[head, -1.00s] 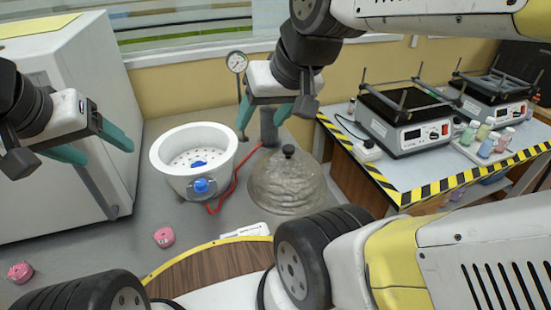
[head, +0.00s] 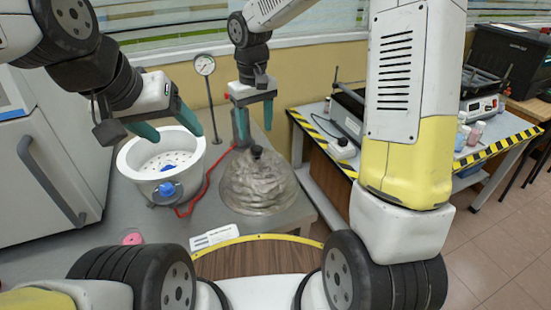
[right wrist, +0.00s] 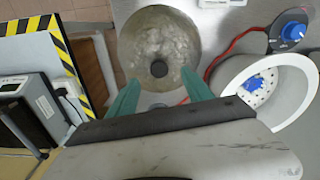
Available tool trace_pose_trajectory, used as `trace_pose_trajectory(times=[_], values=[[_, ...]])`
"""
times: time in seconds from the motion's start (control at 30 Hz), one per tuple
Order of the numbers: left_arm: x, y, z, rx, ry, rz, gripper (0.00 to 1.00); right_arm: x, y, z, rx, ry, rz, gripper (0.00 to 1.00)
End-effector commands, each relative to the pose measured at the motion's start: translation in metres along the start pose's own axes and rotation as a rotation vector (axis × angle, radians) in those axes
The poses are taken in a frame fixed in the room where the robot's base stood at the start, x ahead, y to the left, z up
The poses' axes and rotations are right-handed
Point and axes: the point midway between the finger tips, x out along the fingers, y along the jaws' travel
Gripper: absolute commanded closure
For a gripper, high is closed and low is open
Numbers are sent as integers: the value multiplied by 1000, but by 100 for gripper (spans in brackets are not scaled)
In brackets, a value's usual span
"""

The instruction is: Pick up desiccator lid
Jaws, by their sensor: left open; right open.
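The desiccator lid (head: 257,183) is a translucent glass dome with a black knob (head: 256,152) on top, lying on the grey bench right of the desiccator bowl. My right gripper (head: 254,128) is open just above and behind the knob, fingers pointing down. In the right wrist view the lid (right wrist: 157,35) and its knob lie beyond the open fingertips, roughly between their lines. The white desiccator bowl (head: 130,158) has a perforated plate and a blue valve knob (head: 166,190). My left gripper (head: 180,130) is open and empty above the bowl's right side.
A pressure gauge (head: 205,66) on a stand is behind the bowl, with a red hose (head: 207,184) running between bowl and lid. A table with yellow-black edging (head: 500,147) is right. A white cabinet (head: 60,150) is left. A pink object (head: 132,238) lies in front.

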Motion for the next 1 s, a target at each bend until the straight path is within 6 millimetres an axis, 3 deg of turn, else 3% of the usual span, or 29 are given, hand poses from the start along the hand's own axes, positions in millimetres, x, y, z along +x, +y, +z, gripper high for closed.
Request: trace_pose_trajectory(times=[0.7,0.97,1.0], values=[[0,0,0,0,0,0,32,82,-3,-8,-10,-14,-7,41],[0,0,0,0,0,0,32,85,-3,-9,-9,-12,-6,41],[0,0,0,0,0,0,32,85,-3,-9,-9,-12,-6,45]])
